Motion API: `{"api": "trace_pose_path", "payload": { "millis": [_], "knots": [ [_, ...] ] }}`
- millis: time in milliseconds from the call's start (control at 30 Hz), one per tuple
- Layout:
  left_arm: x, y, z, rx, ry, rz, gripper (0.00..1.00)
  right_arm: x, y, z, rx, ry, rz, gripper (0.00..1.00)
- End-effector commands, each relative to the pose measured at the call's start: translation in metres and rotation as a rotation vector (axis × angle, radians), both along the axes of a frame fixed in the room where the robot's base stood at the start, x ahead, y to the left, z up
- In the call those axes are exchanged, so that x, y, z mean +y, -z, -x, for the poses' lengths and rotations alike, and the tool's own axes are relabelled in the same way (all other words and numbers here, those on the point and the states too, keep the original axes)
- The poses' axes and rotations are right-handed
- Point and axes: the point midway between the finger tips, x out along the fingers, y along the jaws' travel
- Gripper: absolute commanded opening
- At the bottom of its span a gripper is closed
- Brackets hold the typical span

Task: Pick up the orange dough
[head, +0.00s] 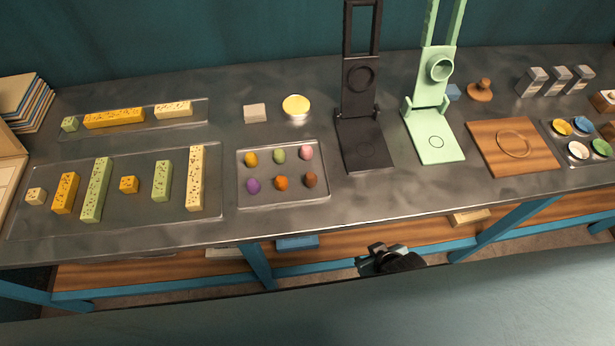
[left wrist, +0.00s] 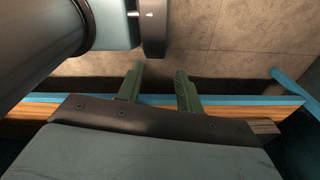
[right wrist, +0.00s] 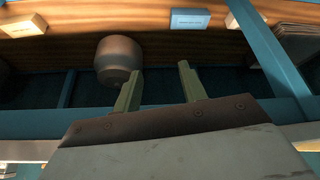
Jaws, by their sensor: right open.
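The orange dough (head: 281,183) is a small ball in the near row, middle place, of a metal tray (head: 243,195) that holds several coloured balls. Purple dough (head: 253,185) lies to its left and brown dough (head: 310,179) to its right. My right gripper (head: 388,250) is low in front of the table's front edge, right of the tray and apart from it. In the right wrist view its fingers (right wrist: 160,88) are apart with nothing between them. My left gripper shows only in the left wrist view, its fingers (left wrist: 160,85) apart and empty above the floor.
A black press (head: 362,140) and a green press (head: 433,130) stand right of the tray. Trays of speckled bars (head: 130,235) lie to the left. A wooden board (head: 490,165) lies at the right. The right wrist view shows a lower wooden shelf with a rounded pot (right wrist: 118,58).

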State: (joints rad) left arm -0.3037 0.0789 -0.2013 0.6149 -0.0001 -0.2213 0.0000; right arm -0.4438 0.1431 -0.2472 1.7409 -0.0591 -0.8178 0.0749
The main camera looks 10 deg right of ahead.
Motion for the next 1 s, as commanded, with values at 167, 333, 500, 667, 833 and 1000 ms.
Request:
{"api": "trace_pose_path", "payload": {
  "millis": [167, 333, 500, 667, 833, 1000],
  "knots": [
    [0.000, -0.006, -0.011, -0.019, 0.000, 0.002, 0.36, 0.008, -0.065, -0.017, -0.069, 0.001, -0.016, 0.42],
    [0.000, -0.008, -0.011, -0.020, 0.000, 0.001, 0.36, 0.021, -0.100, -0.030, -0.152, -0.017, -0.040, 0.42],
    [0.000, -0.009, -0.010, -0.017, 0.000, 0.001, 0.36, 0.052, -0.120, -0.052, -0.333, -0.079, -0.109, 0.42],
    [0.000, -0.010, -0.008, -0.013, -0.001, 0.000, 0.36, 0.088, -0.138, -0.063, -0.493, -0.158, -0.198, 0.42],
    [0.001, -0.011, -0.006, -0.010, -0.001, -0.001, 0.36, 0.117, -0.155, -0.064, -0.616, -0.232, -0.287, 0.42],
    [0.001, -0.011, -0.005, -0.009, -0.001, -0.001, 0.36, 0.131, -0.156, -0.073, -0.651, -0.254, -0.319, 0.42]
  ]
}}
